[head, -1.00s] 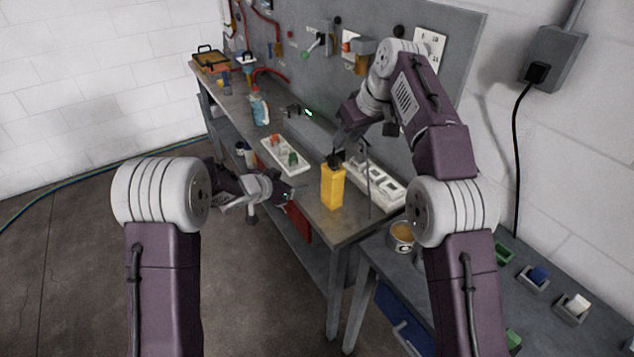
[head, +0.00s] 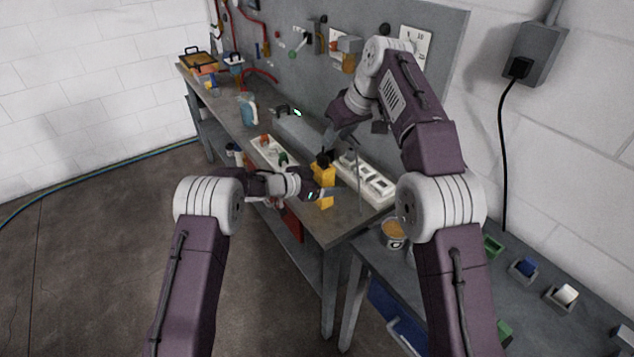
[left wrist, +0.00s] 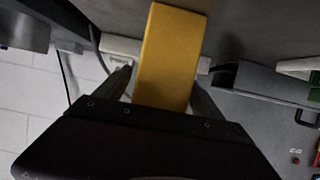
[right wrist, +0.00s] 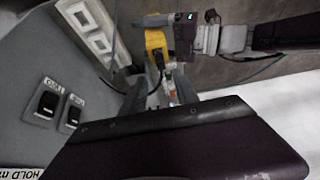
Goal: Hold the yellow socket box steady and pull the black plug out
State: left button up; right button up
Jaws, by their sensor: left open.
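The yellow socket box (head: 325,173) stands upright near the front end of the workbench. The black plug (head: 323,158) sits in its top. My left gripper (head: 322,192) is open at the box; in the left wrist view its two fingers lie on either side of the yellow box (left wrist: 172,55), with gaps seeming to show. My right gripper (head: 350,135) is above the box. In the right wrist view its fingers are apart and empty, and the black plug (right wrist: 159,62) appears beyond them, with the yellow box (right wrist: 153,38) around it. The lower box is partly hidden by my left gripper.
A white socket strip (head: 370,178) lies right of the box, and a white tray with small parts (head: 268,150) lies left. A thin upright rod (head: 359,180) stands close to the box. A grey panel (head: 440,75) rises behind. A tin (head: 393,232) is on the nearer bench.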

pick_arm(q)
jog(key=shift+w+d+f, duration=0.15)
jog(key=shift+w+d, duration=0.05)
jog(key=shift+d, duration=0.05)
